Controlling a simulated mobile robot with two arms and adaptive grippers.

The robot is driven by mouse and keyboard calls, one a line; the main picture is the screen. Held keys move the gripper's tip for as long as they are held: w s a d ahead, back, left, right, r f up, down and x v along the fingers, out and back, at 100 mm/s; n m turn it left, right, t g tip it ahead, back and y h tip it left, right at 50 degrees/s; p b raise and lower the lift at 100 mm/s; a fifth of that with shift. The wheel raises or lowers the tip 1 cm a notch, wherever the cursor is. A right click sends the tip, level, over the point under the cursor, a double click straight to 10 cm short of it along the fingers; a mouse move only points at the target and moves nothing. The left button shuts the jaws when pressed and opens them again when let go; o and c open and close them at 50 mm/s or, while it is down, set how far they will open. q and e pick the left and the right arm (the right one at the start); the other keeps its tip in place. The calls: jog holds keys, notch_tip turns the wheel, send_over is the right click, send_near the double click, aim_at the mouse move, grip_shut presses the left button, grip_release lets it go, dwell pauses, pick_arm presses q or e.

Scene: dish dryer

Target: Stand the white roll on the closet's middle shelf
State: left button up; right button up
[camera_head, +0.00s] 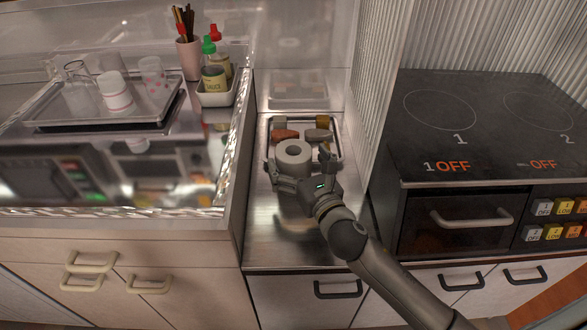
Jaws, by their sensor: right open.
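The white roll (291,154) stands upright at the front of a small metal tray on the narrow steel counter, with the hole in its top facing up. My right gripper (300,165) is open at the roll, with one finger on its left and one on its right. I cannot tell whether the fingers touch it. My right arm comes in from the lower right. My left gripper is not in view. I cannot make out the closet's middle shelf in this view.
Several small items, one of them reddish-brown (286,134), lie behind the roll in the tray (341,134). A ribbed partition (376,75) and a black stove (480,125) stand right. Cups on a tray (165,113) and sauce bottles (214,78) stand left. The counter front (285,248) is clear.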

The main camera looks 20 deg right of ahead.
jog(key=shift+w+a, duration=0.15)
jog(key=shift+w, duration=1.05)
jog(key=c, duration=1.1)
jog(key=shift+r, duration=0.2)
